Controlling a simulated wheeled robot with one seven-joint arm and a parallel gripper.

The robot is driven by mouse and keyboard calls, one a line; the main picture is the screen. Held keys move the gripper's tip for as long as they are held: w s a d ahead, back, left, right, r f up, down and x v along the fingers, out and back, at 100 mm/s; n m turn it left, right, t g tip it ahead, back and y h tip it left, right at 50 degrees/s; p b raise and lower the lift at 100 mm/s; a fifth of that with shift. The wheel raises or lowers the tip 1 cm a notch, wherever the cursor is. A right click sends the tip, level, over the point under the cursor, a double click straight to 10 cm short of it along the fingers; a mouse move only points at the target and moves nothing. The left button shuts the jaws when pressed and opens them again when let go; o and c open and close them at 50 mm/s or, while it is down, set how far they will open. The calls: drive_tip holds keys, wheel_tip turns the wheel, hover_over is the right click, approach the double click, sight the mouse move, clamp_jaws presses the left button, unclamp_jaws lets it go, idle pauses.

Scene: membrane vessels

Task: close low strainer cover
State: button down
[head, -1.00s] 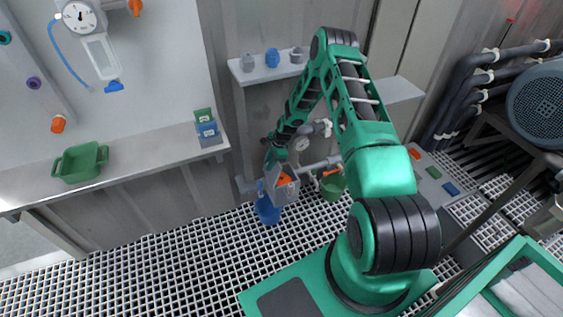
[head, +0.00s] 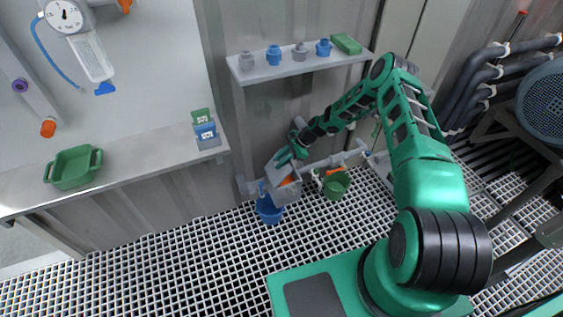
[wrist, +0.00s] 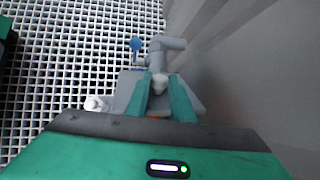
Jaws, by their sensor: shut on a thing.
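The low strainer is a grey box (head: 287,194) low by the wall, with orange (head: 288,181) showing in its opening. Its grey cover (head: 275,172) stands tilted open above the box. My gripper (head: 291,153) is at the cover's upper part. In the wrist view my gripper (wrist: 164,92) has its two green fingers on either side of a pale rounded knob (wrist: 160,84), shut on the cover. The grey cover plate (wrist: 126,92) shows behind the fingers. The exact finger contact is partly hidden.
Grey pipe (head: 345,158) runs along the wall beside the strainer. A shelf (head: 300,68) is above. The front grating is clear.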

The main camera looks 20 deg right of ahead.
drive_tip(key=shift+w+d, duration=0.1)
drive_tip(key=shift+w, duration=0.05)
drive_tip(key=c, duration=1.5)
unclamp_jaws()
drive_tip(key=shift+c, duration=0.2)
drive_tip(key=shift+r, duration=0.55)
wheel_tip(320, 180, up, 3)
drive_tip(key=shift+r, duration=0.1)
drive_tip(key=s+a+r, duration=0.6)
drive_tip(key=a, duration=0.4)
drive_tip(key=shift+r, duration=0.3)
drive_tip(key=shift+s, duration=0.1)
